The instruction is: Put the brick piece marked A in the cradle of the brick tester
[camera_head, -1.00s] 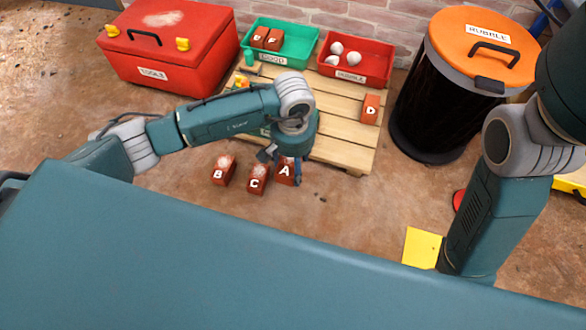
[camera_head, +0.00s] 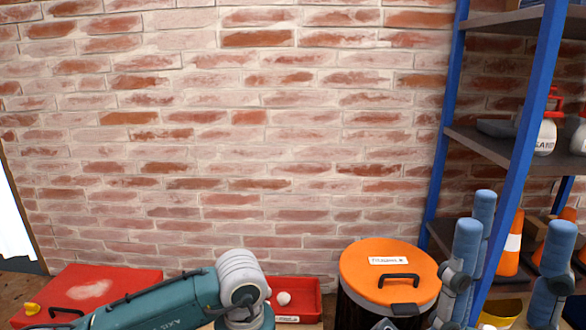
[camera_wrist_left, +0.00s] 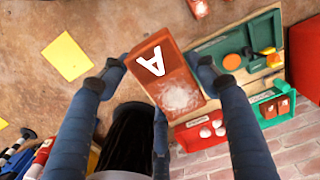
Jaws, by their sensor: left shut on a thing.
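The brick piece marked A (camera_wrist_left: 180,88) is red-brown with a white letter and a pale dusty patch. In the left wrist view my left gripper (camera_wrist_left: 160,70) is shut on it, one dark blue finger at each side. A green device with an orange disc (camera_wrist_left: 233,62), perhaps the brick tester, lies beyond the brick to the right; I cannot make out its cradle. In the head view my left arm runs along the bottom, its gripper cut off. My right gripper (camera_head: 515,225) is raised at the right with its blue fingers spread and empty.
A red bin with white lumps (camera_wrist_left: 210,130), a green bin with bricks (camera_wrist_left: 275,106) and a red toolbox (camera_head: 100,288) lie near the wall. An orange-lidded drum (camera_head: 388,262) and blue-framed shelves (camera_head: 440,150) stand at right. A yellow square (camera_wrist_left: 66,56) lies on the floor.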

